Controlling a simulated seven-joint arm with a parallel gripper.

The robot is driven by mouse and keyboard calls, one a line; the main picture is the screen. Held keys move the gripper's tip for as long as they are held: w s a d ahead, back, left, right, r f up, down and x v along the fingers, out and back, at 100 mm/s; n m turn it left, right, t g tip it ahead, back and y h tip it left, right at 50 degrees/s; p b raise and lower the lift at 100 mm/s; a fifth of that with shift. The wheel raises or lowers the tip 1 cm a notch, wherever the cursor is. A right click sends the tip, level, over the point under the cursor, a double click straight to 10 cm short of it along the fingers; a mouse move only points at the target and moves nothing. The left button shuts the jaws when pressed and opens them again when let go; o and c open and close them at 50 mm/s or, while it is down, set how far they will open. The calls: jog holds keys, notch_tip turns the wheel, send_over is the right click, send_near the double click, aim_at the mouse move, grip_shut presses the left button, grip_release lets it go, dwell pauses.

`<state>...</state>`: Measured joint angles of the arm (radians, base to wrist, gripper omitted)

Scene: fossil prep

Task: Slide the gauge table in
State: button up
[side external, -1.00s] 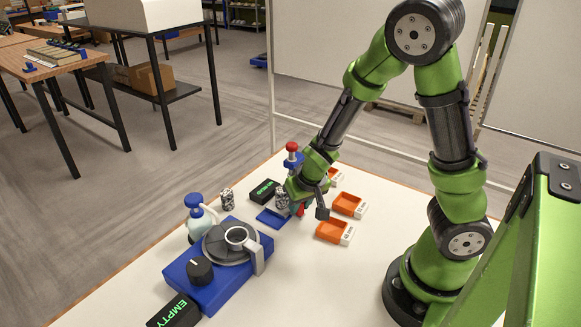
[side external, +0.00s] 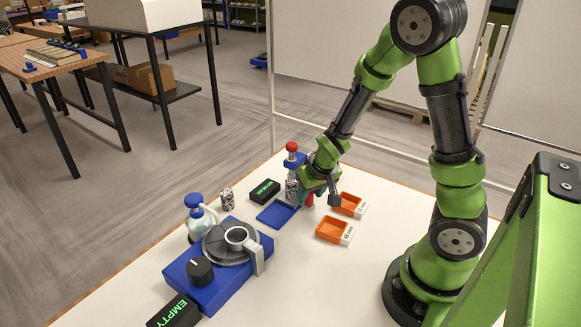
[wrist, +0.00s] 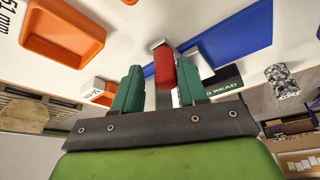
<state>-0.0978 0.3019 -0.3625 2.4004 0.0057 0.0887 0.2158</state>
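The gauge stands at the back of the white table, with a red knob (side external: 291,147) on top, a blue head (side external: 294,160) and a blue base plate (side external: 277,214). A speckled cylinder (side external: 291,189) stands under the head, partly behind my gripper. My gripper (side external: 310,199) is low at the gauge's right side. In the wrist view, a red handle (wrist: 164,66) on a grey bracket (wrist: 161,46) lies between my two green fingers (wrist: 158,82). A narrow gap shows beside the handle, so the fingers look open around it. The blue plate (wrist: 245,38) shows beyond.
A black NO READ display (side external: 265,190) stands left of the gauge. A second speckled cylinder (side external: 228,199) stands farther left. Orange trays (side external: 334,229) (side external: 349,205) lie to the right. A blue machine (side external: 215,275), a bottle (side external: 199,222) and an EMPTY display (side external: 174,311) are in front.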

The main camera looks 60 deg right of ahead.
jog(key=shift+o, duration=0.3)
jog(key=shift+a, duration=0.15)
jog(key=shift+s+a+r, duration=0.1)
jog(key=shift+a+r, duration=0.05)
jog(key=shift+r, duration=0.4)
jog(key=v, duration=1.5)
jog(key=shift+s+r, duration=0.2)
jog(key=shift+r, duration=0.2)
jog(key=s+a+r+n+t+y, duration=0.1)
jog(key=s+a+r+t+y, duration=0.2)
jog(key=a+r, duration=0.3)
jog(key=s+a+y, duration=0.1)
jog(key=a, duration=0.3)
jog(key=shift+n, duration=0.3)
